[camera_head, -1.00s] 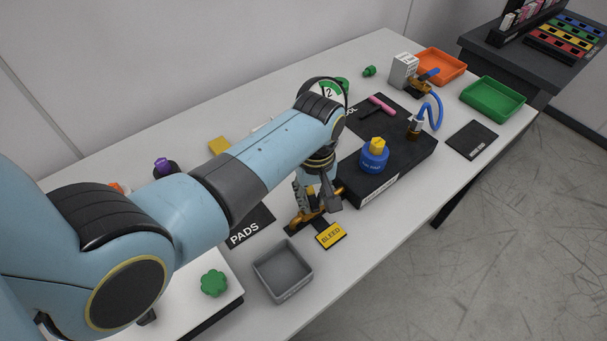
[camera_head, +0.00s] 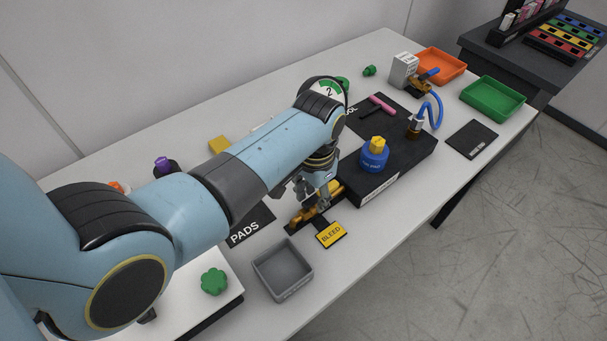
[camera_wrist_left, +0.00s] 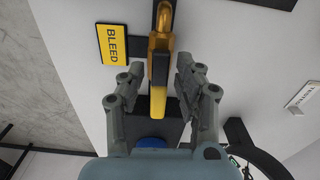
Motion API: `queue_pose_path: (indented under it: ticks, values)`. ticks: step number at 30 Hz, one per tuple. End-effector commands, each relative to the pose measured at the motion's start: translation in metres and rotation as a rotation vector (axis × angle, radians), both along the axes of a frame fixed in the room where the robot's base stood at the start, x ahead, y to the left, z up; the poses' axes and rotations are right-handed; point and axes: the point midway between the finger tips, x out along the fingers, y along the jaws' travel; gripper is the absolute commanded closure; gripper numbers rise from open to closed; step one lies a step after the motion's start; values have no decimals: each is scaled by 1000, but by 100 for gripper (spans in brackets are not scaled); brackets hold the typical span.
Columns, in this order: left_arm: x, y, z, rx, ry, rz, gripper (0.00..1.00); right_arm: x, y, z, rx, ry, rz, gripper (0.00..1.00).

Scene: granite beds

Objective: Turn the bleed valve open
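The bleed valve (camera_head: 298,218) is a brass-coloured fitting on a dark base, beside the yellow BLEED plate (camera_head: 331,235). Its yellow lever also shows in the wrist view (camera_wrist_left: 158,104), in line with the brass body (camera_wrist_left: 161,42). My left gripper (camera_head: 318,204) is low over the valve, pointing down. In the wrist view its two fingers (camera_wrist_left: 158,82) stand on either side of the lever, with gaps visible, so it is open around it. The gripper partly hides the valve in the head view. My right gripper is not in view.
A black block (camera_head: 400,165) with a blue, yellow-topped knob (camera_head: 374,155) stands close right of the valve. A grey bin (camera_head: 283,272) is in front. The black PADS mat (camera_head: 250,222) lies left. My left arm covers much of the table.

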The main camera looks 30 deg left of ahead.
Motion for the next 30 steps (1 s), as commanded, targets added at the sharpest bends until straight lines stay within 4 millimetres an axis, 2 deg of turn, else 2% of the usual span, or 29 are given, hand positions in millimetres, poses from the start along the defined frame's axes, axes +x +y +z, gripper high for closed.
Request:
queue_pose_path:
  ticks: [5, 17, 30]
  values:
    - [1, 0, 9, -1, -2, 1, 66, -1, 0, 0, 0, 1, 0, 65]
    - [0, 0, 56, 0, -1, 2, 66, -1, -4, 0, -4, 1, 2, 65]
    - [0, 0, 64, 0, -1, 2, 66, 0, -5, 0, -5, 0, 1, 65]
